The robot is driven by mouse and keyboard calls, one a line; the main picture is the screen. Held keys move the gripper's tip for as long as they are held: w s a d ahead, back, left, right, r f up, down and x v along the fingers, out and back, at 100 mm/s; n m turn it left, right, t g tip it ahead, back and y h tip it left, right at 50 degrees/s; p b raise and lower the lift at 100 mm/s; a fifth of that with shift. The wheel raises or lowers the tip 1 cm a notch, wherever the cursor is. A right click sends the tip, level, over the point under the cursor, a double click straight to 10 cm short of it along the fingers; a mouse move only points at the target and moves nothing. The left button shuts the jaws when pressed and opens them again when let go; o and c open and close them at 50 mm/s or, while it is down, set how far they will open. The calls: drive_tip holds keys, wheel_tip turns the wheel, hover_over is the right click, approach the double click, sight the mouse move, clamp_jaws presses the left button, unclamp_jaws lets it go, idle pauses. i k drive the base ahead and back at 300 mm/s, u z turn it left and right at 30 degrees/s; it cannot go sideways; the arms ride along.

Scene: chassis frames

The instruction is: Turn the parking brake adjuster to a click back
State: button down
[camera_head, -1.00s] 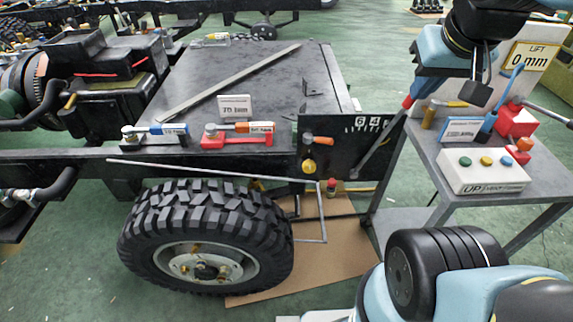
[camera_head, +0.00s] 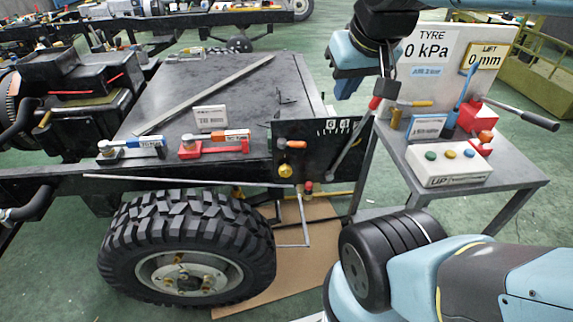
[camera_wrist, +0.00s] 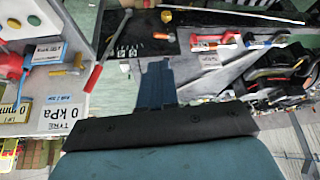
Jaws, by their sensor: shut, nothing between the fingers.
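A black plate (camera_head: 318,131) with white numbers and a tick scale stands at the chassis corner. It carries an orange-handled knob (camera_head: 296,144) and a yellow knob (camera_head: 285,171); I cannot tell which is the adjuster. A grey lever (camera_head: 352,140) with a red grip slants up from the plate. In the wrist view the orange knob (camera_wrist: 160,36) and yellow knob (camera_wrist: 166,16) lie beyond my gripper (camera_wrist: 157,64), which is shut and empty. The lever (camera_wrist: 104,58) is left of the fingers. In the head view my gripper (camera_head: 388,88) overlaps the lever's upper end; contact is unclear.
A tyre (camera_head: 190,245) stands below the frame. Torque wrenches in red (camera_head: 215,147) and blue (camera_head: 133,146) lie on the deck. A thin rod (camera_head: 190,181) crosses above the tyre.

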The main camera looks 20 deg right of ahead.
sight(285, 170)
drive_tip(key=k, duration=1)
drive_tip(key=z, duration=0.65)
drive_tip(key=i, duration=0.8)
drive_tip(key=z, duration=0.15)
